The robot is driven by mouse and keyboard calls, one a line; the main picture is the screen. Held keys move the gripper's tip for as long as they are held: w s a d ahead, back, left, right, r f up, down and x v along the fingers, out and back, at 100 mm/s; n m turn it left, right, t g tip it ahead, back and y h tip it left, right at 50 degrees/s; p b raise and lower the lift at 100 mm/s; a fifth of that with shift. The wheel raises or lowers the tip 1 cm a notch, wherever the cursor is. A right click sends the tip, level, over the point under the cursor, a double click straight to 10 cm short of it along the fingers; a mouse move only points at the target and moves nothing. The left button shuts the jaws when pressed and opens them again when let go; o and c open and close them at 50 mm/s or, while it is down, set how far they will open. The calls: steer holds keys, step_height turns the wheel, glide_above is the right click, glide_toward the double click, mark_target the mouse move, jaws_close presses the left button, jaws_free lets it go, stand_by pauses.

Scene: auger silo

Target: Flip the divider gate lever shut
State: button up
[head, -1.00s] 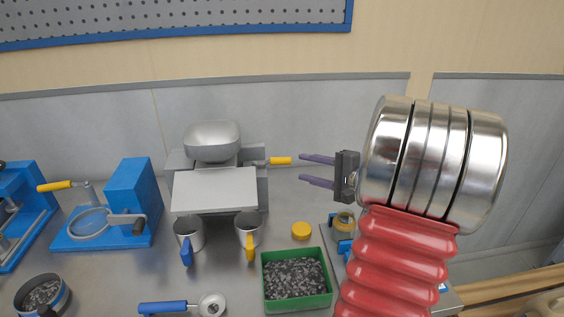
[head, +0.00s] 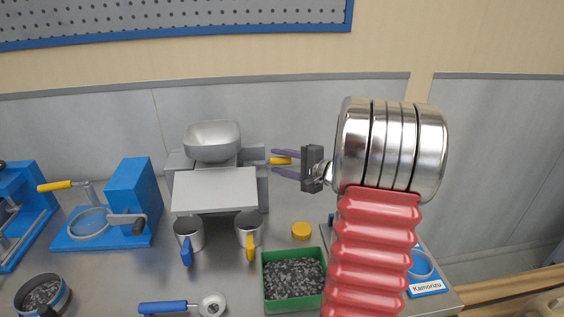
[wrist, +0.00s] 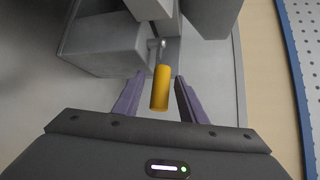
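The divider gate lever has a yellow grip (head: 280,161) that sticks out from the right side of the grey hopper machine (head: 215,190). My gripper (head: 273,163) is at the machine's right side, its two purple fingers apart. In the wrist view the yellow grip (wrist: 160,88) lies between the fingertips of my open gripper (wrist: 154,98), with a gap on each side. The lever's metal stem (wrist: 157,48) runs from the grip to the grey housing (wrist: 105,45).
Two cups, one with a blue handle (head: 187,240) and one with a yellow handle (head: 249,235), stand below the machine. A green tray of dark granules (head: 325,290), a yellow lid (head: 301,230) and a blue press (head: 135,200) are on the bench.

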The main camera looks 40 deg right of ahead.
steer(key=shift+c, duration=0.5)
jaws_close()
steer(key=shift+f, duration=0.1)
